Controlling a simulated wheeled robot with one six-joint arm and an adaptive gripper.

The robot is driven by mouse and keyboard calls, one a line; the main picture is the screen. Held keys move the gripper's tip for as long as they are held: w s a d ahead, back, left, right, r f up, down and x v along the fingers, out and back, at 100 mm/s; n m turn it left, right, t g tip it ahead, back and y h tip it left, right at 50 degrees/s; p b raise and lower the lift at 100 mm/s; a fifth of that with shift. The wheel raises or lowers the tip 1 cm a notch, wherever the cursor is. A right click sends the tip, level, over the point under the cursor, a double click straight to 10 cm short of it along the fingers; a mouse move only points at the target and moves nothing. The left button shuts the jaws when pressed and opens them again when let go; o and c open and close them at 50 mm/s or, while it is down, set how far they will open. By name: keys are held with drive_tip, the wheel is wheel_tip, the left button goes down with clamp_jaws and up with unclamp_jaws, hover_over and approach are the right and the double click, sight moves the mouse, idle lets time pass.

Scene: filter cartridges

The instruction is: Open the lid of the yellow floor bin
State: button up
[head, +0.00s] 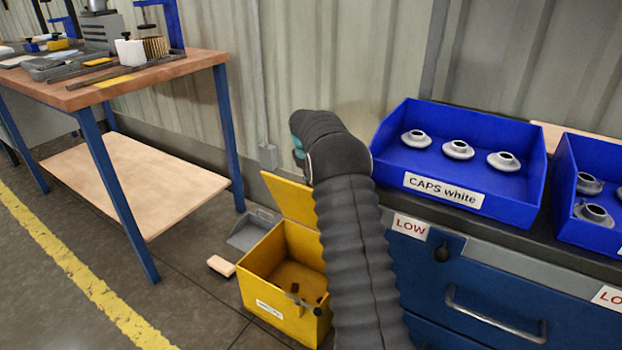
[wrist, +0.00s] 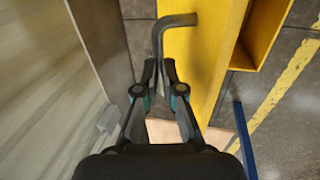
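The yellow floor bin (head: 262,306) stands on the floor left of the blue cabinet. Its lid (head: 291,199) is raised at the back, and the inside shows with a few small dark bits at the bottom. The wrist view shows the yellow lid (wrist: 203,62) edge-on and a bent grey bar handle (wrist: 178,20) on it. My gripper (wrist: 161,70) has its fingers closed around the handle's lower part. In the head view my arm covers the bin's right side and hides the fingers.
A grey dustpan (head: 252,231) and a wooden block (head: 221,265) lie on the floor beside the bin. A workbench (head: 150,74) stands at left. Blue trays, one a caps tray (head: 440,190), sit on the blue cabinet (head: 480,300) at right. The corrugated wall is close behind.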

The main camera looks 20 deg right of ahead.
drive_tip(key=o, duration=0.4)
drive_tip(key=f, duration=0.2)
drive_tip(key=shift+s+f+g, duration=0.25)
drive_tip(key=shift+f+g, duration=0.05)
drive_tip(key=shift+f, duration=0.05)
drive_tip(key=shift+w+d+f, duration=0.1)
drive_tip(key=shift+w+f, duration=0.15)
drive_tip(key=shift+f, duration=0.1)
drive_tip(key=shift+r, duration=0.45)
drive_tip(key=shift+r, duration=0.2)
drive_tip(key=shift+a+r, duration=0.2)
drive_tip(key=shift+r, duration=0.05)
drive_tip(key=v, duration=1.1)
drive_tip(key=shift+s, duration=0.2)
